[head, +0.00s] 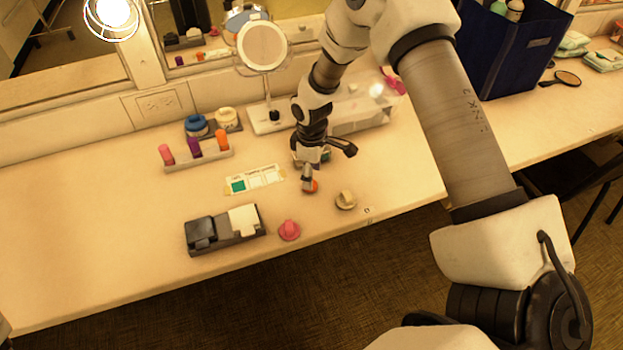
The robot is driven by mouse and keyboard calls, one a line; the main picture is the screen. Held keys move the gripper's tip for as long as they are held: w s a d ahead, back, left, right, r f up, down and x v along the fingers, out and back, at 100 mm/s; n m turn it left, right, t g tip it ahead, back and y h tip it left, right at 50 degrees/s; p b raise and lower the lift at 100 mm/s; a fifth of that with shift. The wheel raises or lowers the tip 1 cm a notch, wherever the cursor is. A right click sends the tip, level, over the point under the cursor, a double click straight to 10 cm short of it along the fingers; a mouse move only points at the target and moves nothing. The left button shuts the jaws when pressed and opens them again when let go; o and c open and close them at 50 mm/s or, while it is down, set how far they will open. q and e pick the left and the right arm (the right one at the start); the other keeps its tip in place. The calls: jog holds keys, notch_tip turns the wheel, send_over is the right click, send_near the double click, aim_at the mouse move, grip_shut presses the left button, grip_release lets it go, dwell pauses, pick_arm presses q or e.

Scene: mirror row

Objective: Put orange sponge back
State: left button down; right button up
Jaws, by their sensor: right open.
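The orange sponge (313,187) lies on the white counter, partly hidden by a finger of my right gripper. My right gripper (328,168) is open, with its fingers spread just above and behind the sponge. I cannot tell whether a finger touches it. A pink sponge (289,230) and a beige sponge (345,200) stand nearby on the counter. My left gripper is not in view.
A dark tray with black and white blocks (225,230) sits at front left. A blue bin (510,50) is at right. The counter's left is clear.

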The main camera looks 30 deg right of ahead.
notch_tip(320, 180, up, 10)
jog(key=shift+f+b, duration=0.25)
jog(key=shift+b, duration=0.2)
dwell(1.2)
